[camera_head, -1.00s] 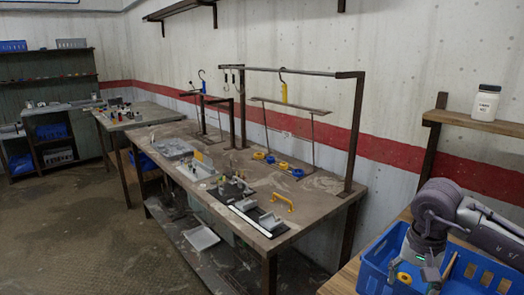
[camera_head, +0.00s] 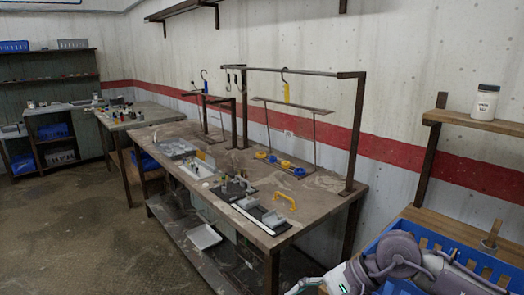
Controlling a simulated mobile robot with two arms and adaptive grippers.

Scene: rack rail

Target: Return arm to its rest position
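My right arm comes in from the lower right, low in front of a blue crate. My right gripper (camera_head: 303,287) is at the bottom edge, mostly cut off by the frame and left of the crate. Whether its fingers are open or shut does not show, and nothing held can be seen. My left gripper is not in view.
The blue crate (camera_head: 503,270) sits on a wooden table at the right, partly hidden by my arm. A wooden shelf (camera_head: 478,121) with a white jar (camera_head: 485,103) is above. A long workbench (camera_head: 328,188) with a yellow handle (camera_head: 286,200) stands left of the crate.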

